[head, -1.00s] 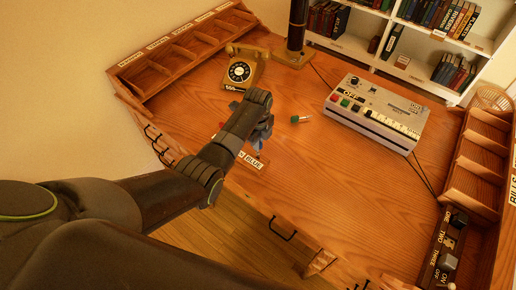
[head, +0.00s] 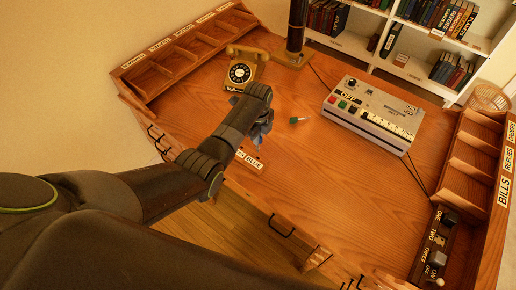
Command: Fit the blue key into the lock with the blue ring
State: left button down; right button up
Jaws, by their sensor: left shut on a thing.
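My left gripper (head: 262,133) is low over the desk, left of its middle, beside a label that reads BLUE (head: 249,158). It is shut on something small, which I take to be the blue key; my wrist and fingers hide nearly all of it. The lock with the blue ring cannot be made out; it may be behind my arm or gripper. A small green-headed piece (head: 295,120), likely another key, lies on the desk right of the gripper. My right gripper is not in view.
A rotary telephone (head: 241,72) stands behind the gripper. A grey machine with colored buttons (head: 372,118) stands to the right. Wooden pigeonholes (head: 180,50) line the left edge, and more (head: 474,165) the right. A switch panel (head: 434,250) is at lower right. The desk's middle is clear.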

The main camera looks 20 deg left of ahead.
pick_arm(q)
jog(key=shift+r+p, duration=1.5)
jog(key=shift+r, duration=1.35)
